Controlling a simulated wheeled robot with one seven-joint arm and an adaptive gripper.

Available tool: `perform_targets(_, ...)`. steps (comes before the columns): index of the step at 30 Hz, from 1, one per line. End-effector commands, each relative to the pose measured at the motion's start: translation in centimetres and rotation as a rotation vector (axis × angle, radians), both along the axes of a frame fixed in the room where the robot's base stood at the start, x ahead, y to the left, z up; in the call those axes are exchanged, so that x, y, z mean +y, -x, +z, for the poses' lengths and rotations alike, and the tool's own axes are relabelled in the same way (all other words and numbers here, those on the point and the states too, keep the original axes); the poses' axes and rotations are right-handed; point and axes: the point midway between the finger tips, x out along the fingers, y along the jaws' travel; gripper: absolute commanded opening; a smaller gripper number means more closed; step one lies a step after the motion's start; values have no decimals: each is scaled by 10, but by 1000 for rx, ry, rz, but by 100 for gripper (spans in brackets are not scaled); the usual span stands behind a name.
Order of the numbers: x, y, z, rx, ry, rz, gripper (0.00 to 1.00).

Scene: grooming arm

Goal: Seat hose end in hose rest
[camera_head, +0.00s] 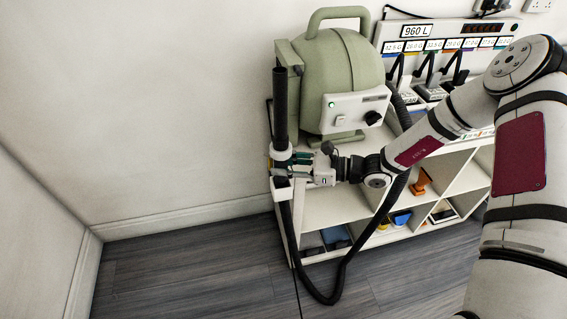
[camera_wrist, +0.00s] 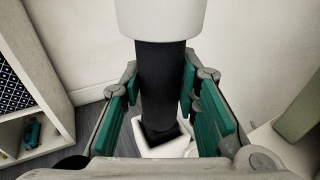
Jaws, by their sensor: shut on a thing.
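The hose end is an upright black tube (camera_head: 280,105) with a white collar (camera_head: 281,154). In the wrist view the collar (camera_wrist: 162,18) is at the top, with the black tube (camera_wrist: 160,80) below it. My gripper (camera_head: 287,163) is shut on the black part just under the collar, a green pad on each side (camera_wrist: 161,100). The hose rest (camera_head: 281,183) looks like a small white holder at the shelf's left front corner. In the wrist view the rest (camera_wrist: 165,150) shows directly beneath the tube. I cannot tell whether the tube is inside it.
The black hose (camera_head: 343,270) hangs in a loop to the floor before the white shelf (camera_head: 335,206). A green machine (camera_head: 340,70) stands on the shelf top. A power panel (camera_head: 415,32) with plugs is at the back right. Floor and wall at left are clear.

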Motion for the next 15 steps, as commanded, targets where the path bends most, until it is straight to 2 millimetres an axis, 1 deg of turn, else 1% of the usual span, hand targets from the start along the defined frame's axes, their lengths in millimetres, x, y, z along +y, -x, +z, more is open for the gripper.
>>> perform_targets(15,0,0,-12,0,-1,0,0)
